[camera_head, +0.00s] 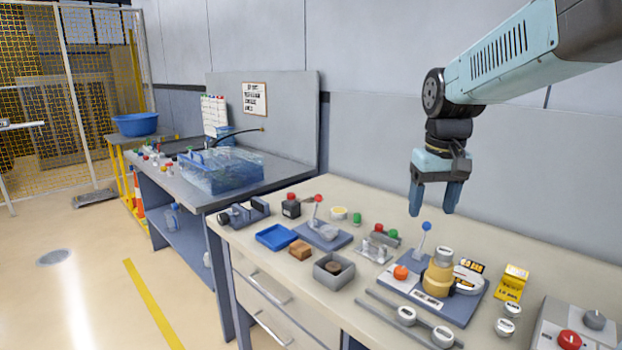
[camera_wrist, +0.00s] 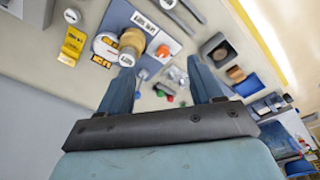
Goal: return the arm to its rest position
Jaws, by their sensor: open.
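My gripper (camera_head: 435,198) hangs from my light blue arm above the back of the bench, at the right in the head view. Its two blue fingers point down and stand apart with nothing between them. In the wrist view my gripper (camera_wrist: 160,85) also shows empty, over the bench top. A blue-grey plate (camera_head: 455,305) lies on the bench below it, to the right. It carries a tan stepped cylinder (camera_head: 437,278), an orange-red button (camera_head: 401,272) and a lever with a blue knob (camera_head: 426,226). No gap shows closed; the fingers touch nothing.
The bench (camera_head: 370,318) also holds a grey open box (camera_head: 334,272), a blue tray (camera_head: 276,237), a yellow box (camera_head: 512,283) and a control box with a red button (camera_head: 568,340). A clear bluish tank (camera_head: 220,170) stands on the farther bench. Air around my gripper is free.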

